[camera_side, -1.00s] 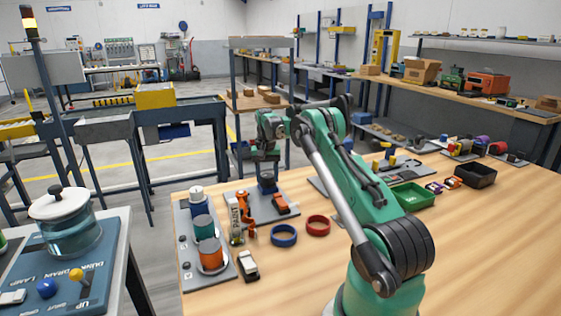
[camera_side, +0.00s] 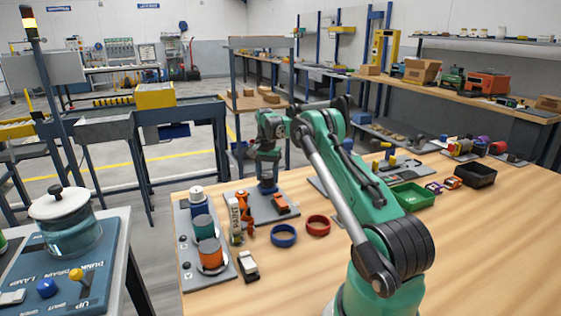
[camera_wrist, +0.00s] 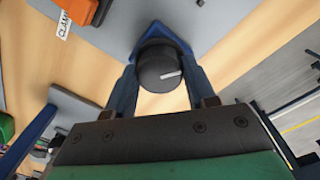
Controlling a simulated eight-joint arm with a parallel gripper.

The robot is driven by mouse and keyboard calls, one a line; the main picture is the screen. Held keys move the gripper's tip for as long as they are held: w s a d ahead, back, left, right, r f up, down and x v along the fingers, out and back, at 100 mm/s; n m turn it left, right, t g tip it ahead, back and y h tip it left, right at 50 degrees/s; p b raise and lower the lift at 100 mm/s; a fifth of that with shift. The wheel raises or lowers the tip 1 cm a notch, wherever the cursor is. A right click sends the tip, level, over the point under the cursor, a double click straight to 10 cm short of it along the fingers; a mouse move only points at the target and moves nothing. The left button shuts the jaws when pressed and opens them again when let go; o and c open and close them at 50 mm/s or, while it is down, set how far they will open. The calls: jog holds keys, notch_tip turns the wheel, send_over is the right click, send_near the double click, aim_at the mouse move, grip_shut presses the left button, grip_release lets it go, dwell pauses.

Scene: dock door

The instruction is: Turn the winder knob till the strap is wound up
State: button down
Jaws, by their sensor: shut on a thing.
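The winder knob (camera_wrist: 160,68) is a round black knob with a white line on its face. In the wrist view the line points right and slightly up. My gripper (camera_wrist: 159,58) has its blue fingers on both sides of the knob, shut on it. In the side view my gripper (camera_side: 267,181) points down over a grey plate (camera_side: 245,201) on the wooden bench. The knob is hidden there behind the gripper. I cannot make out the strap in either view.
An orange block (camera_side: 281,203) sits on the plate close to my gripper; it also shows in the wrist view (camera_wrist: 80,9), near a CLAMP label. A blue ring (camera_side: 284,236), a red ring (camera_side: 318,226) and a green tray (camera_side: 412,195) lie nearby. The front right bench is clear.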

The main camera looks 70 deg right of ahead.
aim_at(267, 175)
jog(key=shift+c, duration=1.4)
grip_release()
jog(key=shift+r, duration=2.85)
